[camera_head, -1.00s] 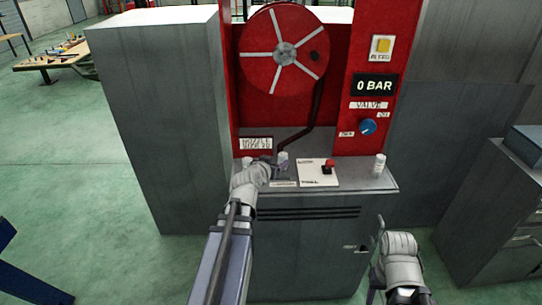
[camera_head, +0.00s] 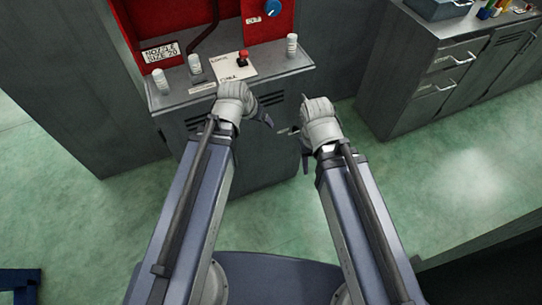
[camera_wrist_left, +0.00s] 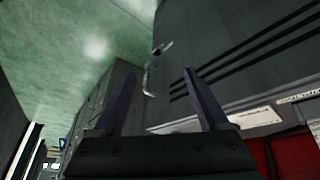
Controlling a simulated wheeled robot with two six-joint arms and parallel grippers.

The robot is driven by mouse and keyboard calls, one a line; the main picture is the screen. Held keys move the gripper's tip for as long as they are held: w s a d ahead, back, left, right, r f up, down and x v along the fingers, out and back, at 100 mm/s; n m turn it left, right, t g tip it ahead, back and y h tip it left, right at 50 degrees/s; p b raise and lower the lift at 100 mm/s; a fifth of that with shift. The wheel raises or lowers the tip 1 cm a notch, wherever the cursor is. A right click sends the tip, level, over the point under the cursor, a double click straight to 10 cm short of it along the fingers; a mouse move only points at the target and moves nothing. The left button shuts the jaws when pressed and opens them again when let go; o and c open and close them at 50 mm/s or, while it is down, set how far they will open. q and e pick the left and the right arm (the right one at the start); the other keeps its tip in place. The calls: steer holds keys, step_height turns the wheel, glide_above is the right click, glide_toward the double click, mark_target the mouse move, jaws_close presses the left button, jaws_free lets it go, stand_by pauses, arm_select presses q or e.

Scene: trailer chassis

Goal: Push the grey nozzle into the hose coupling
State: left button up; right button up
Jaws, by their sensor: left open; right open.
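Three pale grey cylinders stand on the cabinet's top: a left one (camera_head: 160,81), a middle one (camera_head: 195,64) at the lower end of the dark hose (camera_head: 204,34), and a right one (camera_head: 292,45). I cannot tell which is the nozzle, or whether the middle one is seated in the coupling. My left gripper (camera_head: 247,110) is open in front of the cabinet's edge, apart from the cylinders. The left wrist view shows its two fingers (camera_wrist_left: 162,100) spread with nothing between them. My right gripper (camera_head: 297,146) is open and empty, right of the left one.
A blue valve knob (camera_head: 271,8) is above. A grey drawer cabinet (camera_head: 425,75) stands right, with open floor before it.

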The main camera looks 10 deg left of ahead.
arm_select(q)
steer(key=s+d+f+g+y, duration=0.1)
steer(key=s+d+g, duration=0.1)
steer(key=s, duration=0.4)
steer(key=s+d+f+m+g+y, duration=0.1)
steer(key=s+d+g+y, duration=0.1)
steer(key=s, duration=0.4)
steer(key=shift+s+d+g, duration=0.3)
steer(key=shift+d+g, duration=0.4)
steer(key=shift+d, duration=0.35)
steer(key=shift+f, duration=0.1)
